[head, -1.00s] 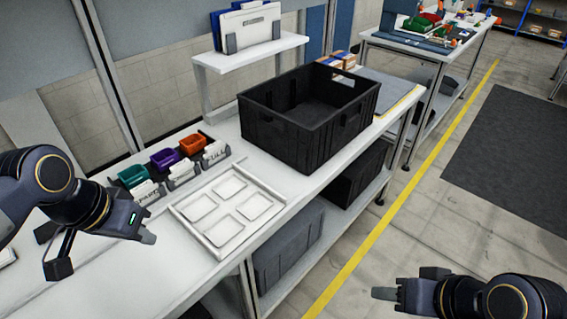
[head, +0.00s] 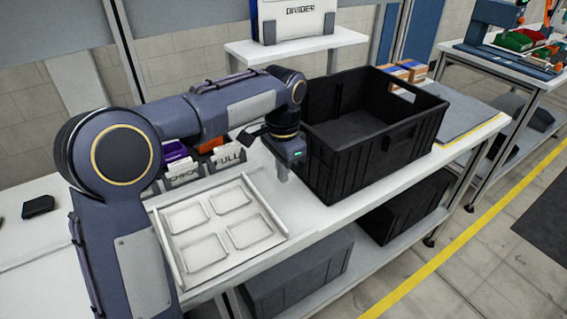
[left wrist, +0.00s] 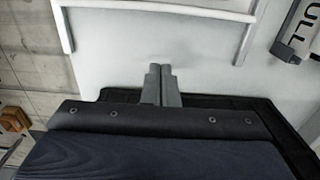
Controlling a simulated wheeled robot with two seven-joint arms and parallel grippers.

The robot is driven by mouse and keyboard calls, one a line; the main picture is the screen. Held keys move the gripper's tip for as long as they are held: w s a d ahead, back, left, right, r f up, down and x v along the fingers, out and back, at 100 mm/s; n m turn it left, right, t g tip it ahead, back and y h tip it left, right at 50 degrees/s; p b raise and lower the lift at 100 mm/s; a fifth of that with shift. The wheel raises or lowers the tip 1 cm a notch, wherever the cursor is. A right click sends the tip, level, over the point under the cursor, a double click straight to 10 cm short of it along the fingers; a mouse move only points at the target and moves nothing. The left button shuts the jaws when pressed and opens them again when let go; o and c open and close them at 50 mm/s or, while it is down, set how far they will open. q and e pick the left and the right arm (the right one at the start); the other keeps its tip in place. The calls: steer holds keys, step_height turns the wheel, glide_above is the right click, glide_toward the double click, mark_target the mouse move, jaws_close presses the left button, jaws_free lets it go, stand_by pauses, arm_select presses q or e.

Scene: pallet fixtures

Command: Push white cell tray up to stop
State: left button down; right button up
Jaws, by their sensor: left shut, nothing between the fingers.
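The white cell tray (head: 217,226) lies flat on the white workbench in the head view, with several shallow square cells. Raised white rails run along its sides, one at the left (head: 166,250) and one at the right (head: 264,204). My left gripper (head: 283,174) is shut and empty, fingers pointing down beyond the tray's right side, beside the black crate. In the left wrist view its closed fingertips (left wrist: 161,70) are apart from the white tray edge (left wrist: 155,13), with bare bench between. I cannot single out the stop. My right gripper is out of view.
A black crate (head: 420,142) stands close to the right of my left gripper. Labelled small bins (head: 228,154) sit behind the tray, partly hidden by my left arm. A white shelf (head: 300,45) stands at the back. Bare bench lies between tray and crate.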

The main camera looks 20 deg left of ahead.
mark_target(268, 201)
arm_select(q)
step_height(268, 201, down, 4)
steer(key=shift+f+b, duration=0.15)
steer(key=shift+b, duration=0.15)
steer(key=shift+s+a+f, duration=0.1)
steer(key=shift+s+a, duration=0.95)
steer(key=shift+s, duration=0.15)
steer(key=shift+s+a, duration=0.3)
steer(key=shift+s, duration=0.1)
